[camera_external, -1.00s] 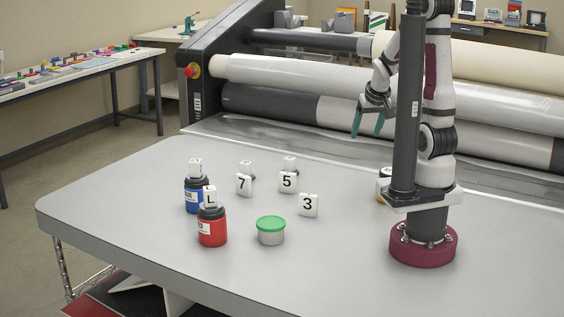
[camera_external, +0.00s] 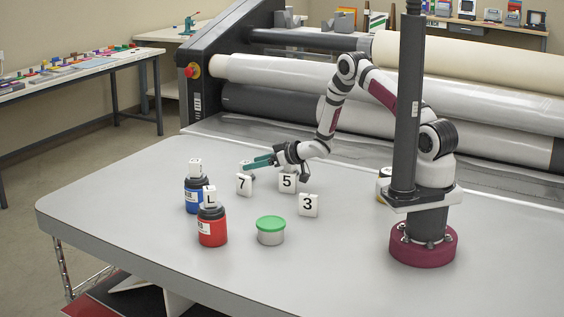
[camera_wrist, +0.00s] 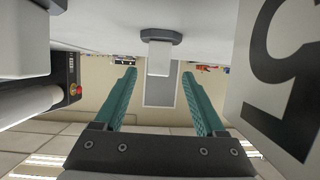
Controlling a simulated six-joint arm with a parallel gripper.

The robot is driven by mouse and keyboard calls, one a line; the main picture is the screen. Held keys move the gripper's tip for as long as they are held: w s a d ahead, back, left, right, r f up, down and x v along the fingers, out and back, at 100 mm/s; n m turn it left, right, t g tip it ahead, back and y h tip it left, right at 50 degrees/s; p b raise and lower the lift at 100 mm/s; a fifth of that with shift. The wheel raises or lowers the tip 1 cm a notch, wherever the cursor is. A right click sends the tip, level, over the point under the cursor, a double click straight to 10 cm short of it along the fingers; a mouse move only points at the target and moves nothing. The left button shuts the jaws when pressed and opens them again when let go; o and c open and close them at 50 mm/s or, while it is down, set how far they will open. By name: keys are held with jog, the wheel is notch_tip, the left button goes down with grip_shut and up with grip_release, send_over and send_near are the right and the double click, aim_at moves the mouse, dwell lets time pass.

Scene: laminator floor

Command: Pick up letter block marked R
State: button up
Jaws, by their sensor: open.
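I cannot read an R on any block. My gripper (camera_external: 260,162) is low over the table behind blocks 7 and 5, its green fingers pointing left. In the wrist view my gripper (camera_wrist: 159,82) is open and empty. A white block (camera_wrist: 160,58) on a dark round base shows between its fingers, ahead of it; its marking cannot be read. In the external view the fingers partly hide the spot behind block 7 where a small white block shows earlier.
Block 7 (camera_external: 244,184), block 5 (camera_external: 287,181) and block 3 (camera_external: 308,205) stand nearby; block 5 (camera_wrist: 285,75) is close beside my gripper. A blue bottle (camera_external: 193,203) and red bottle (camera_external: 212,232) carry white blocks, the red one's marked L. A green-lidded tin (camera_external: 271,236) stands in front.

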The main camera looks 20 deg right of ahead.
aim_at(249, 173)
jog(key=x, duration=0.5)
jog(key=shift+d+f, duration=0.1)
jog(key=shift+f, duration=0.1)
grip_shut()
jog(key=shift+w, duration=0.1)
